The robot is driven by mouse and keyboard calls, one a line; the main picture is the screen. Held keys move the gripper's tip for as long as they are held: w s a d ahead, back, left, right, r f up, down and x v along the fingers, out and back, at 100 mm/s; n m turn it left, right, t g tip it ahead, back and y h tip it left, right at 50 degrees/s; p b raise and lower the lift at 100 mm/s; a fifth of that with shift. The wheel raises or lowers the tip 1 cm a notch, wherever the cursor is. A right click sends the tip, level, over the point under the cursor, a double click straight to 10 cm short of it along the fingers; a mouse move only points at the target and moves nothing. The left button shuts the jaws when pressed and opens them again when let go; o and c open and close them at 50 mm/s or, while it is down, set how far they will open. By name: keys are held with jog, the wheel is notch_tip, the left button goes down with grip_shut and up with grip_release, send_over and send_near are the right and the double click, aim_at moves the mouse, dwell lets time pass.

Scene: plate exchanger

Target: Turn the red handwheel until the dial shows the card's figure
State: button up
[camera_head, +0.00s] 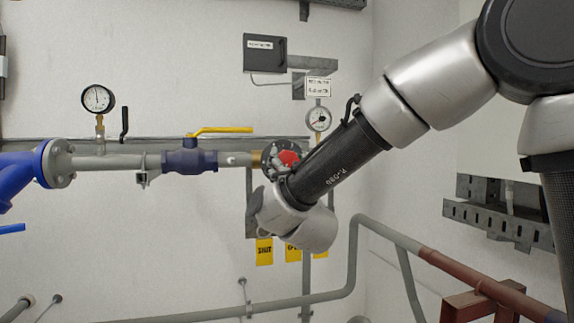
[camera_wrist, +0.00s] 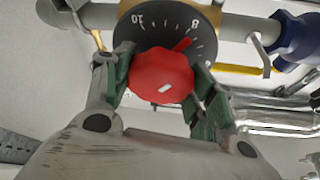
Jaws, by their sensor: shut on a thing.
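The red handwheel (camera_head: 289,158) sits on the pipe in front of a black dial (camera_head: 269,155), partly hidden by my arm. In the wrist view the handwheel (camera_wrist: 158,76) is lobed, with a pale mark on its face. My gripper (camera_wrist: 161,68) is shut on it, one green-padded finger at each side. The black dial (camera_wrist: 158,30) behind it shows the figures 10 and 8, and a red pointer (camera_wrist: 184,44) lies close to the 8. The white card (camera_head: 318,87) hangs on the wall above a small round gauge (camera_head: 318,118); its print is too small to read.
A blue valve (camera_head: 190,160) with a yellow lever (camera_head: 222,130) sits left of the dial. Another gauge (camera_head: 98,98) stands farther left. Yellow tags (camera_head: 264,251) hang below my wrist. Grey pipes and a reddish-brown pipe (camera_head: 480,284) run low at the right.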

jog(key=shift+m+h, duration=0.5)
jog(key=shift+m, duration=0.6)
jog(key=o, duration=1)
jog(key=v, duration=1.2)
